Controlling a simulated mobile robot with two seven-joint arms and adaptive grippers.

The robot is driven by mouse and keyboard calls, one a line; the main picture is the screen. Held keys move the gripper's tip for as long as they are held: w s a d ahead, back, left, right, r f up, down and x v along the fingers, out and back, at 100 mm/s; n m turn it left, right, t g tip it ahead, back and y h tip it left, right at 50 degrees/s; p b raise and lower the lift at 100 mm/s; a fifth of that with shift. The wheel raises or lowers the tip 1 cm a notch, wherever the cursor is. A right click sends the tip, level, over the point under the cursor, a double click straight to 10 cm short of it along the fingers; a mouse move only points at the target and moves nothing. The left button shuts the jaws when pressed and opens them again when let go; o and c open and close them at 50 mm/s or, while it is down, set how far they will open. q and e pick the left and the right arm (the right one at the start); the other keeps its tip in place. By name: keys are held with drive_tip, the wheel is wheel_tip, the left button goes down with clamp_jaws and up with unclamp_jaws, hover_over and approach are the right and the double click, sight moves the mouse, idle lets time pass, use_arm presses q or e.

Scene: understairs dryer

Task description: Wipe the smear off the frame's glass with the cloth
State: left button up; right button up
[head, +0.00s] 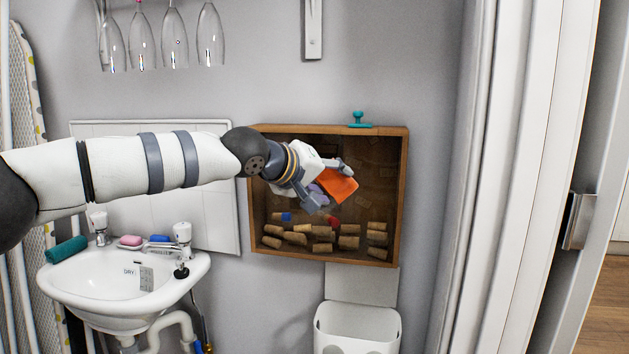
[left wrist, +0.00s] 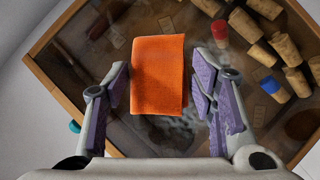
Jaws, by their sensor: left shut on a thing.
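The frame (head: 398,205) is a wooden shadow box on the wall with a glass front and several corks behind the glass. My left gripper (head: 336,184) is in front of the glass, shut on a folded orange cloth (head: 338,187). In the left wrist view the cloth (left wrist: 157,70) sits between the purple-padded fingers, with the glass behind it. A hazy grey smear (left wrist: 172,132) shows on the glass around the cloth's lower edge. I cannot tell whether the cloth touches the glass. The cloth and gripper hide part of the glass. My right gripper is out of view.
A teal knob-like item (head: 359,119) stands on the frame's top edge. A sink (head: 120,285) with taps and soaps is at lower left. A white bin (head: 357,328) is below the frame. Glasses (head: 175,38) hang above. A white door edge (head: 530,180) is at right.

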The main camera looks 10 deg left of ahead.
use_arm(q)
drive_tip(key=shift+d, duration=2.35)
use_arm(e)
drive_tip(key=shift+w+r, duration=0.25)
use_arm(q)
drive_tip(key=shift+s, duration=0.1)
